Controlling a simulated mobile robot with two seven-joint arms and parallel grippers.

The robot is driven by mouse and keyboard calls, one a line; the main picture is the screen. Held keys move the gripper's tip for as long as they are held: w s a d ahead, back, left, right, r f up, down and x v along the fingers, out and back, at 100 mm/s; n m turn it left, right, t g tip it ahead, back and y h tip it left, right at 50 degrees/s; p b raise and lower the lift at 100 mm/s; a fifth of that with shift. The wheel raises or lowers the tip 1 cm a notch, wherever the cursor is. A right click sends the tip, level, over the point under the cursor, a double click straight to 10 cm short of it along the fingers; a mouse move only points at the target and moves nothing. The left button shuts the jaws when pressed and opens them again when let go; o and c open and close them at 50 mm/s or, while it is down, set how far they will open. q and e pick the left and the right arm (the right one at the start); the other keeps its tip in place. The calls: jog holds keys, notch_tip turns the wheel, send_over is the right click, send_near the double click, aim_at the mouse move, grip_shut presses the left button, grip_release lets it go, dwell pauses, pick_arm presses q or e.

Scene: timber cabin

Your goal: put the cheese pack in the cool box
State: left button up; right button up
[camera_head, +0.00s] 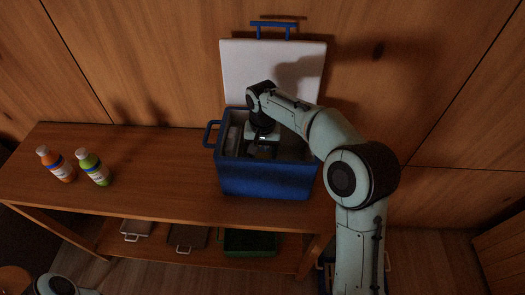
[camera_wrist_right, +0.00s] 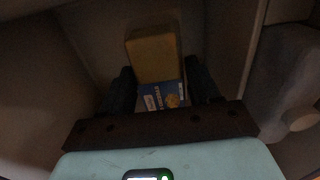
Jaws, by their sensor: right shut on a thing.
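The blue cool box (camera_head: 265,182) stands on the wooden bench with its white lid (camera_head: 272,68) open and upright against the wall. My right gripper (camera_head: 263,146) reaches down into the box. In the right wrist view its two fingers (camera_wrist_right: 162,90) are shut on the cheese pack (camera_wrist_right: 153,58), a yellow block with a blue printed label (camera_wrist_right: 162,96). The pack is between the dark box walls; I cannot tell whether it touches the floor. In the head view the gripper and the box wall mostly hide it. My left gripper is out of the picture.
A pale item (camera_head: 232,138) stands inside the box at its left; a pale shape (camera_wrist_right: 290,100) also shows at right in the wrist view. An orange bottle (camera_head: 57,165) and a green bottle (camera_head: 94,169) stand on the bench (camera_head: 150,165). Trays lie on the lower shelf.

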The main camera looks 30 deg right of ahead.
aim_at(262, 150)
jog(key=shift+r, duration=0.15)
jog(key=shift+f, duration=0.65)
jog(key=o, duration=1.3)
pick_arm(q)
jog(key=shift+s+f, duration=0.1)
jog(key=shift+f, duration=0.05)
pick_arm(e)
jog(key=shift+o, duration=0.2)
jog(key=shift+r, duration=0.1)
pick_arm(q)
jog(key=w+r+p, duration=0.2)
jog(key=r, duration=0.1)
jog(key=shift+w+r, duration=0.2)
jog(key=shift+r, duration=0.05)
pick_arm(e)
notch_tip(262, 150, up, 13)
